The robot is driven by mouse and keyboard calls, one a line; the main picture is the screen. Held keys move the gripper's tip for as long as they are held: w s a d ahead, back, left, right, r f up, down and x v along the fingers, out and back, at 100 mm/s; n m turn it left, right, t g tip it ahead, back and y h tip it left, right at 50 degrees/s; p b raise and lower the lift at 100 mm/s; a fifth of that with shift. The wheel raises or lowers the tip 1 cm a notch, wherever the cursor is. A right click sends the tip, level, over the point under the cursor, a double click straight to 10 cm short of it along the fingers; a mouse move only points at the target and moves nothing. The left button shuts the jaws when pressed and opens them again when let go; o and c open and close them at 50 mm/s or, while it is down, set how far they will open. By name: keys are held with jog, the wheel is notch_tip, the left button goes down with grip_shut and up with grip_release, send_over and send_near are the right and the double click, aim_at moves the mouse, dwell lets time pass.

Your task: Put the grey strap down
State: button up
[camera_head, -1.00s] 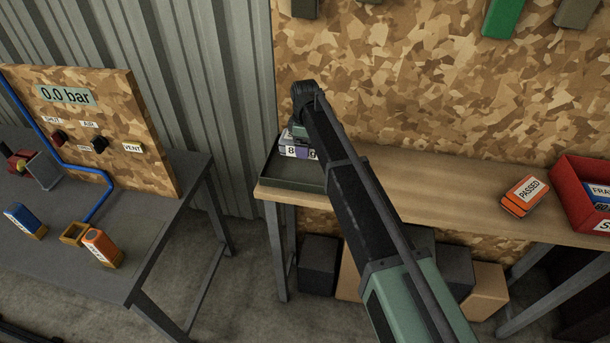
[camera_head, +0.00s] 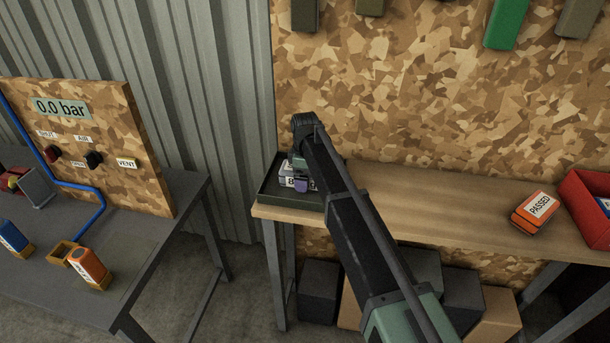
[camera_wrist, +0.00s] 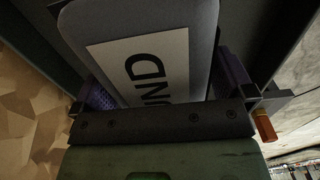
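The grey strap (camera_wrist: 165,25) is a grey rounded block with a white label, of which the letters "UND" show in the wrist view. My gripper (camera_wrist: 168,92) has a purple finger on each side of it, and both appear to touch it. In the head view my gripper (camera_head: 300,172) points down over a dark tray (camera_head: 290,201) at the left end of the wooden bench. The labelled block in it shows only partly behind my arm. Whether its underside touches the tray floor cannot be told.
An orange block marked PASSED (camera_head: 535,208) and a red bin (camera_head: 590,205) are on the wooden bench (camera_head: 430,205) at right. The bench middle is clear. A grey table (camera_head: 150,235) with a gauge board (camera_head: 90,145) stands at left. Dark boxes (camera_head: 320,290) are below the bench.

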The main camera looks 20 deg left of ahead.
notch_tip(320, 180, up, 12)
jog(key=p, duration=1.2)
jog(key=shift+r, duration=0.2)
jog(key=shift+s+d+f, duration=0.1)
jog(key=shift+d, duration=0.2)
jog(key=s+d+m, duration=0.3)
jog(key=d+m, duration=0.1)
jog(key=d, duration=0.6)
jog(key=s+d+m, duration=0.3)
jog(key=d, duration=0.7)
jog(key=s+d+f+m+b, duration=0.1)
jog(key=s+d+m, duration=0.5)
jog(key=d, duration=0.5)
jog(key=s+d+f+m+b, duration=0.1)
jog(key=s+d+m, duration=0.5)
jog(key=s+d, duration=0.5)
jog(key=shift+s, duration=0.3)
